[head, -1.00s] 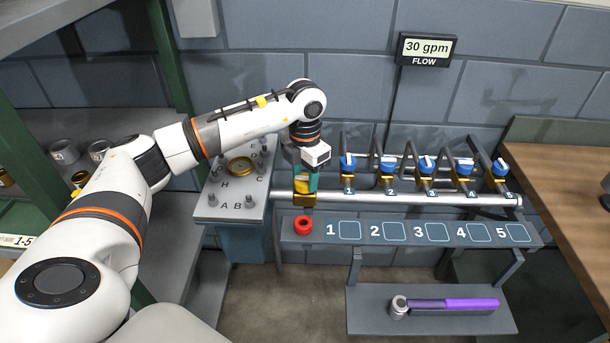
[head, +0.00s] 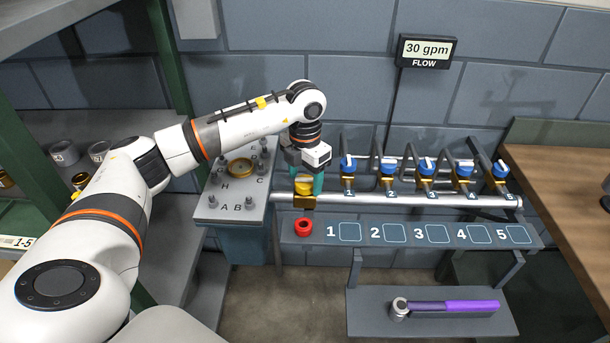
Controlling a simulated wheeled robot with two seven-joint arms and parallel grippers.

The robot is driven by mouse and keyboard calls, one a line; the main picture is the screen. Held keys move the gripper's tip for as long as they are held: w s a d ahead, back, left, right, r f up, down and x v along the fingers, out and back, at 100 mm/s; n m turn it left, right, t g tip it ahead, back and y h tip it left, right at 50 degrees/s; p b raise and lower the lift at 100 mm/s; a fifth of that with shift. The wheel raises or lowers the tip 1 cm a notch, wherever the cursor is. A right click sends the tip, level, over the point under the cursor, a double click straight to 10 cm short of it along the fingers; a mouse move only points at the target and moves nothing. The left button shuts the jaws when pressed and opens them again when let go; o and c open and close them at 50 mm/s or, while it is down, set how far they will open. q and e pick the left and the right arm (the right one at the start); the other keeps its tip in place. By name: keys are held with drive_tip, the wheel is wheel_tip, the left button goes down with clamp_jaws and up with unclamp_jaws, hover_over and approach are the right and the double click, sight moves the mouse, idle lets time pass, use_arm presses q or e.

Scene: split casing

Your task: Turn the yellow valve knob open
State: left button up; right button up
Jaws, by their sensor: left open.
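The yellow valve knob (head: 304,188) sits on a brass valve body (head: 303,203) at the left end of the silver pipe. My left gripper (head: 306,187) points down at the knob from above. Its teal fingers are open, one on each side of the knob; I cannot tell whether they touch it. The top of the knob is partly hidden by the gripper. The flow display (head: 427,50) on the wall reads 30 gpm. My right gripper is not in view.
Several blue-handled valves (head: 426,168) line the pipe (head: 400,200) to the right. A purple-handled tool (head: 450,305) lies on a lower shelf. A lettered grey block (head: 232,200) stands left.

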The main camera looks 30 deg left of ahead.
sight(305, 178)
use_arm(q)
wheel_tip(305, 178, up, 12)
drive_tip(key=b, duration=0.2)
idle(0.4)
idle(0.4)
